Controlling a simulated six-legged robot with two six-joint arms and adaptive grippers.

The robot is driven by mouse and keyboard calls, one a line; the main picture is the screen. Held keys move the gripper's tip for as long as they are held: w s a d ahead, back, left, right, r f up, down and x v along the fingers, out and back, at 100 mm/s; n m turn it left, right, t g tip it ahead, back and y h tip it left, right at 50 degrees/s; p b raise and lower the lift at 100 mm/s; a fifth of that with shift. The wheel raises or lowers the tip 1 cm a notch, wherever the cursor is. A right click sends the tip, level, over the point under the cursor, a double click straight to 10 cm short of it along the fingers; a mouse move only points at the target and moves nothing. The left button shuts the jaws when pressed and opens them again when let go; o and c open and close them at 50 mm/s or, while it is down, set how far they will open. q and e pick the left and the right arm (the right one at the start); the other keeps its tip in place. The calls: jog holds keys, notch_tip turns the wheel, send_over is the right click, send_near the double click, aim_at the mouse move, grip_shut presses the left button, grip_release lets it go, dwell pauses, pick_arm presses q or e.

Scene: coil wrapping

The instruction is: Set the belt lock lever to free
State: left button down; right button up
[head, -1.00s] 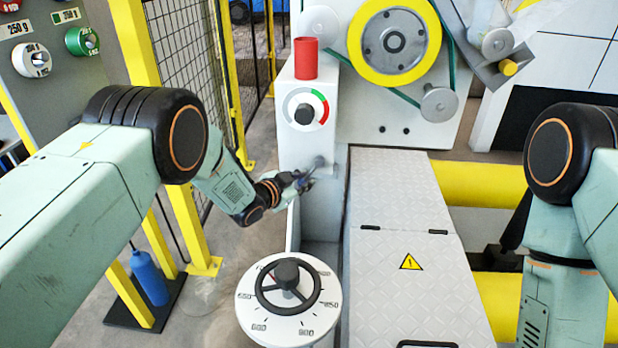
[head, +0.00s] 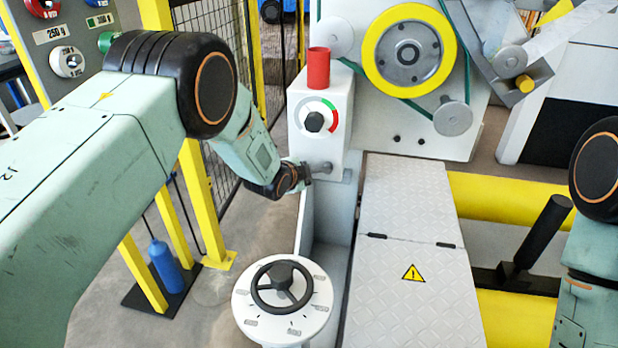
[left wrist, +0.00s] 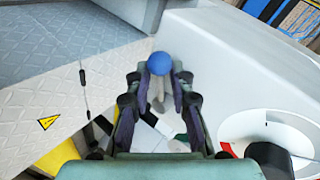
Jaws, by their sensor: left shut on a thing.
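The belt lock lever is a small grey lever (head: 325,168) on the front of the white control box, below its dial. My left gripper (head: 303,174) is at the lever's left end in the head view. In the left wrist view my left gripper (left wrist: 160,90) has its fingers on both sides of a pale shaft with a blue ball (left wrist: 159,63) at its end; the fingers are closed on it. The gripper hides part of the lever in the head view. My right gripper is out of view; only part of my right arm shows.
Above the lever are a dial (head: 316,121) and a red cylinder (head: 318,68). A round white scale with a black handwheel (head: 283,284) stands below my left arm. A yellow post (head: 207,205) and mesh fence are at left. A ridged grey cover (head: 408,283) lies right of the handwheel.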

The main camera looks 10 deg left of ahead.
pick_arm(q)
jog(key=shift+a+r+m+y+b, duration=0.1)
jog(key=shift+r+m+y+b, duration=0.4)
jog(key=shift+m+y, duration=0.25)
jog(key=shift+r+y, duration=0.15)
jog(key=shift+y, duration=0.1)
jog(key=c, duration=1.5)
grip_release()
jog(key=shift+a, duration=0.1)
jog(key=shift+o, duration=0.2)
jog(key=shift+r, duration=0.1)
jog(key=shift+s+d, duration=0.1)
jog(key=shift+d, duration=0.1)
jog(key=v, duration=1.1)
jog(key=shift+s+a+r, duration=0.2)
jog(key=shift+s+r, duration=0.05)
jog(key=shift+s, duration=0.1)
jog(key=shift+s, duration=0.1)
